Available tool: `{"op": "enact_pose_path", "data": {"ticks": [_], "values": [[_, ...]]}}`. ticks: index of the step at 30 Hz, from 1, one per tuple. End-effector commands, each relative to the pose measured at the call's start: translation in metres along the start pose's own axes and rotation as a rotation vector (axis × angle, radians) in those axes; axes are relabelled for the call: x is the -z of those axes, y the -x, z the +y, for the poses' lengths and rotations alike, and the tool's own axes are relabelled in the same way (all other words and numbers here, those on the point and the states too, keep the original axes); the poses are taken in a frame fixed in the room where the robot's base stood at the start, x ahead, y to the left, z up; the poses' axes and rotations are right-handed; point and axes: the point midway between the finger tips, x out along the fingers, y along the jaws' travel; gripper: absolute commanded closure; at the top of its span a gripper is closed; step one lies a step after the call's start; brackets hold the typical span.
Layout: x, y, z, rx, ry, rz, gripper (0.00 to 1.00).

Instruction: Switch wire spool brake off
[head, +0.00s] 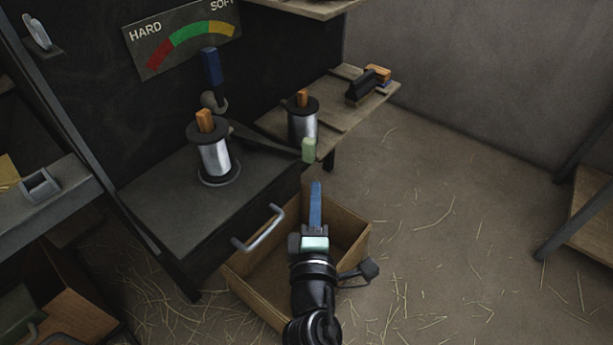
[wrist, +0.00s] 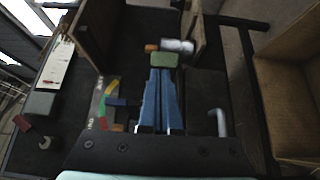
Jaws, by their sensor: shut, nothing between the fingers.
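A black lever (head: 265,138) with a pale green handle (head: 308,150) runs from the machine out over its right edge. A wire spool (head: 214,158) with an orange top stands upright on the dark machine top beside it. My gripper (head: 315,184) is shut and empty, its blue fingers pointing toward the green handle from just below it in the head view. In the wrist view the green handle (wrist: 165,60) shows right at the fingertips (wrist: 161,71); I cannot tell if they touch. A blue-handled lever (head: 212,68) stands upright below the HARD–SOFT gauge (head: 185,38).
A second spool (head: 303,122) and a brush (head: 368,87) are on the wooden side shelf (head: 345,118). A metal drawer handle (head: 260,230) sticks out of the machine front. An open wooden box (head: 352,250) stands on the floor under my arm.

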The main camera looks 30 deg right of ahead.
Motion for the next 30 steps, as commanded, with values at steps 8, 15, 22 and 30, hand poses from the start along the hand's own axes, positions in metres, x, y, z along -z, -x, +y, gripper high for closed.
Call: {"op": "enact_pose_path", "data": {"ticks": [8, 15, 22, 30], "values": [[-0.013, 0.033, 0.0, 0.0, 0.001, 0.003, 1.0], [-0.016, 0.039, 0.0, -0.001, -0.001, 0.003, 1.0], [-0.015, 0.039, 0.0, -0.001, -0.001, 0.004, 1.0], [-0.015, 0.038, 0.001, -0.002, -0.003, 0.004, 1.0]]}}
